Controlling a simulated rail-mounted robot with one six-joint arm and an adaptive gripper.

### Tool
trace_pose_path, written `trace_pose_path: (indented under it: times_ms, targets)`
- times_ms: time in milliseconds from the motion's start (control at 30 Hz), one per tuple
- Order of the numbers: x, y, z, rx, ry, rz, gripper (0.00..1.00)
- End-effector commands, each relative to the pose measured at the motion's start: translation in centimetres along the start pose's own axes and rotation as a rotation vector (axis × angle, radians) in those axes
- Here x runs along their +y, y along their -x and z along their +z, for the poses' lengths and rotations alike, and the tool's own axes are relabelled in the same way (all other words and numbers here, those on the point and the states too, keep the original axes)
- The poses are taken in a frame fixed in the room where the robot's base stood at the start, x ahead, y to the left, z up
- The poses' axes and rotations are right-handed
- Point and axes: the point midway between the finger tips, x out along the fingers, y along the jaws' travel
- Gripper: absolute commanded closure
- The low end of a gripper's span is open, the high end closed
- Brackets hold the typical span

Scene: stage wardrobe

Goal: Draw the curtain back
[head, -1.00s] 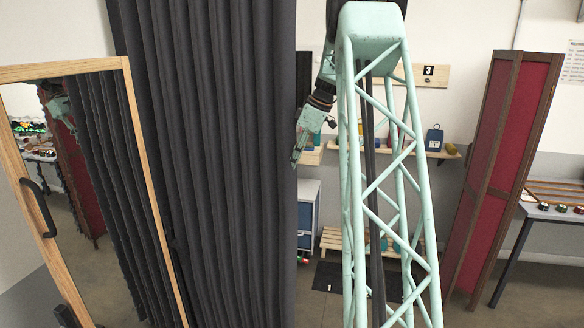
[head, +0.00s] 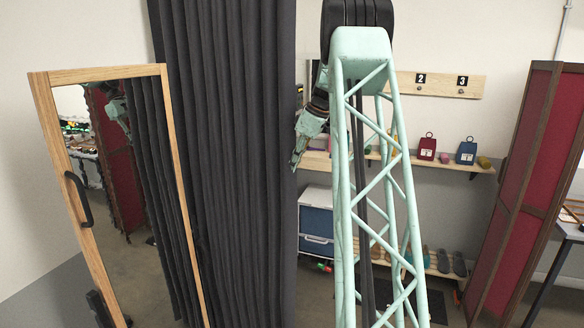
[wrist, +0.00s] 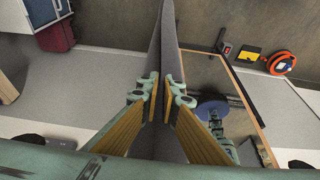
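The dark grey curtain (head: 225,150) hangs in pleats left of centre in the head view, partly behind the mirror. Its right edge stands beside my gripper (head: 296,165). In the wrist view my gripper (wrist: 161,92) has its two yellow-lined fingers on either side of the grey curtain edge (wrist: 168,30). The fingers look shut on that edge, with the cloth running between the pads. The fingertips are small and partly hidden in the head view.
A wood-framed mirror (head: 168,190) stands in front of the curtain on the left. To the right are a shelf (head: 455,165), a hook board (head: 440,84), a blue-grey cabinet (head: 316,220) and a red folding screen (head: 515,190). An orange reel (wrist: 281,63) lies on the floor.

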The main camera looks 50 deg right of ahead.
Motion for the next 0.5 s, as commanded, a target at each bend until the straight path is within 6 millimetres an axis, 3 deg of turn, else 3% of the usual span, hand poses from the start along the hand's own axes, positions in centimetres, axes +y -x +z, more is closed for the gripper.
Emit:
trace_pose_path:
  times_ms: [33,100,200,500]
  targets:
    - [-0.04,-0.02,0.02,0.000,0.000,-0.001,1.00]
    - [-0.03,-0.02,0.02,0.000,0.000,-0.001,0.90]
    - [-0.02,-0.01,0.03,0.000,0.000,0.000,0.82]
    - [-0.01,0.04,0.02,0.000,0.001,0.000,0.82]
